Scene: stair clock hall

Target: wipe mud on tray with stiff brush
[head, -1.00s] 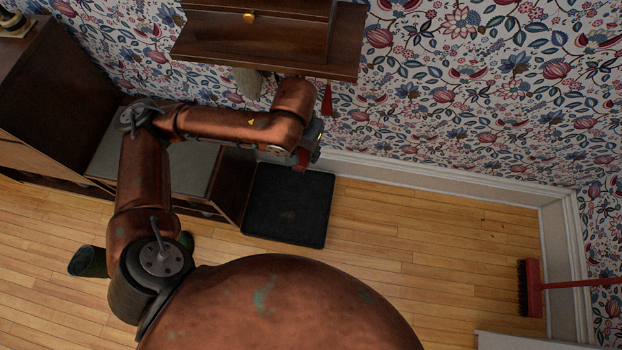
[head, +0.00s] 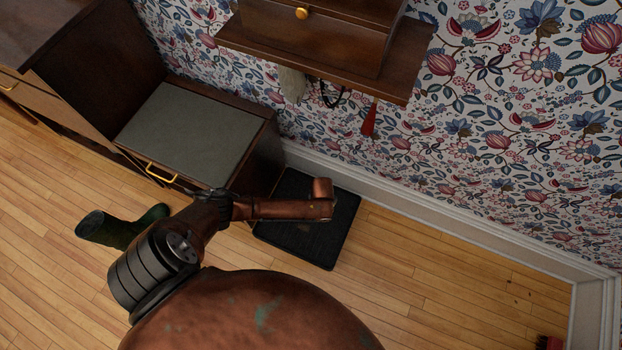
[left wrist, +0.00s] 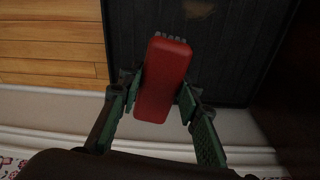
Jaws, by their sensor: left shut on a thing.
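The black tray (head: 345,222) lies on the floor against the skirting, with a faint brownish mud patch (head: 303,228) on it. In the left wrist view the tray (left wrist: 240,70) fills the top, and part of the mud (left wrist: 197,9) shows at its upper edge. My left gripper (left wrist: 160,88) is shut on the red-backed stiff brush (left wrist: 165,75), whose pale bristles show at its far end, over the tray's wall-side part. Whether the bristles touch the tray I cannot tell. In the head view my left arm hides the gripper and brush. My right gripper is not in view.
A bench with a grey top (head: 195,130) stands left of the tray. A wall shelf (head: 325,48) overhangs behind, with a red tassel (head: 370,122) hanging below. A green boot (head: 105,230) lies on the floor. Floor right of the tray is clear up to a red broom head (head: 549,342).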

